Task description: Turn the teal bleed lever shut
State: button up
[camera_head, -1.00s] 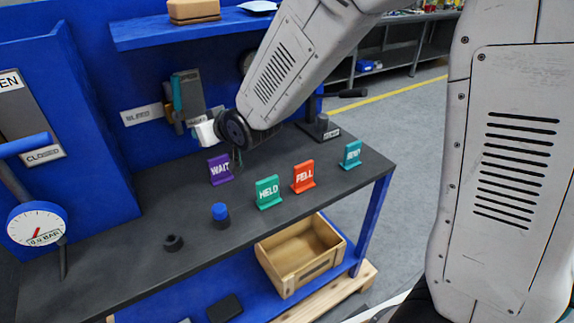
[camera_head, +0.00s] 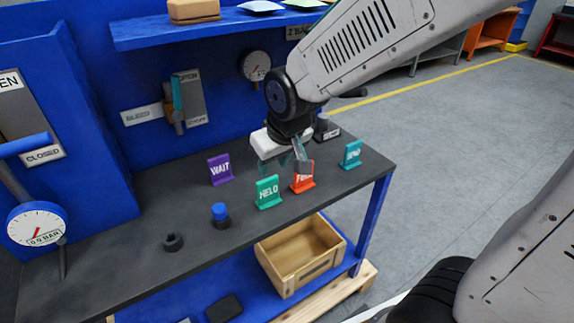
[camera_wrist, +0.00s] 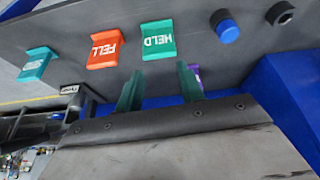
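The teal bleed lever (camera_head: 177,94) stands about upright on a grey plate (camera_head: 193,97) on the blue back panel. Its upper end is near the plate's top marking, which seems to read OPEN; a SHUT-like marking is at the lower right. A BLEED label (camera_head: 142,114) is to its left. My gripper (camera_head: 281,163) is well right of and below the lever, apart from it, above the bench near the FELL and HELD signs. In the wrist view, its two green fingers (camera_wrist: 159,88) are spread with nothing between them. The lever is not seen in that view.
The dark bench (camera_head: 130,240) bears a purple WAIT sign (camera_head: 220,170), green HELD sign (camera_head: 268,192), orange FELL sign (camera_head: 303,177), teal sign (camera_head: 351,155) and blue-capped button (camera_head: 220,214). A gauge (camera_head: 255,66) is on the panel. A shelf (camera_head: 200,31) overhangs the lever.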

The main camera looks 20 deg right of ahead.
jog(key=shift+s+d+r+g, duration=0.25)
jog(key=shift+s+d, duration=0.2)
jog(key=shift+s, duration=0.35)
jog(key=shift+s+d+r+g, duration=0.1)
jog(key=shift+s+d+g, duration=0.15)
jog(key=shift+s+d, duration=0.35)
jog(key=shift+s+a, duration=0.15)
